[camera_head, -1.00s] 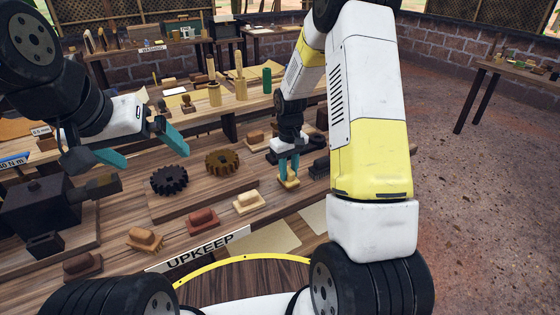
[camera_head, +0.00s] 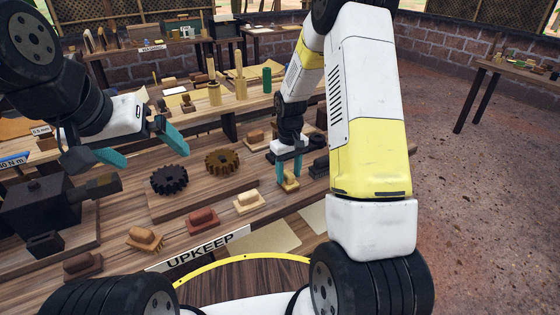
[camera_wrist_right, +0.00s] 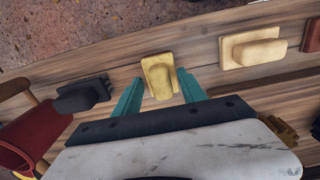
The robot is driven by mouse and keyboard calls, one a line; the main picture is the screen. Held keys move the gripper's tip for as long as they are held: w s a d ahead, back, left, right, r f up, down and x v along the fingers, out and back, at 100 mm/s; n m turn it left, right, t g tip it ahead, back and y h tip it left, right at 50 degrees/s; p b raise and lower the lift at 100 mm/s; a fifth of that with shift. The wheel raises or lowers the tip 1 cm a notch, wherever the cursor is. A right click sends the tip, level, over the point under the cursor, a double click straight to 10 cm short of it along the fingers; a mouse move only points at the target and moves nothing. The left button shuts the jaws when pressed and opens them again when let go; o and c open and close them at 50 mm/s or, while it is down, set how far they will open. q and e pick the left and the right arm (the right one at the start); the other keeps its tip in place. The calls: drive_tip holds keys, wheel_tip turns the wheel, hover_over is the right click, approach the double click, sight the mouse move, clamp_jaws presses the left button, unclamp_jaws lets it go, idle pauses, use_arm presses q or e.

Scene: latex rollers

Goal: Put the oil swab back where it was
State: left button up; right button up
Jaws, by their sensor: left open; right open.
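The right wrist view shows the yellow block (camera_wrist_right: 159,77) between the spread fingers of my right gripper (camera_wrist_right: 160,85), with a gap on both sides. My left gripper (camera_head: 155,158) is open and empty above the bench at the left. No label naming the swab is readable.
A cream block (camera_head: 249,203), a reddish block (camera_head: 203,220) and a tan block (camera_head: 145,239) continue the row leftward. A dark block (camera_head: 319,167) stands right of the yellow one. A black gear (camera_head: 169,180) and a brown gear (camera_head: 222,161) lie behind. An UPKEEP sign (camera_head: 206,249) is in front.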

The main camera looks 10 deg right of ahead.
sight(289, 173)
wheel_tip(289, 173, up, 12)
drive_tip(key=f, duration=0.1)
drive_tip(key=s+r+m+t, duration=0.1)
drive_tip(key=s+r+t, duration=0.1)
drive_tip(key=s+r, duration=0.9)
drive_tip(key=s+a+r+m+t+y, duration=0.2)
drive_tip(key=s+r+t, duration=0.2)
drive_tip(key=s, duration=0.9)
drive_tip(key=shift+a+r, duration=0.15)
drive_tip(key=shift+r, duration=1.3)
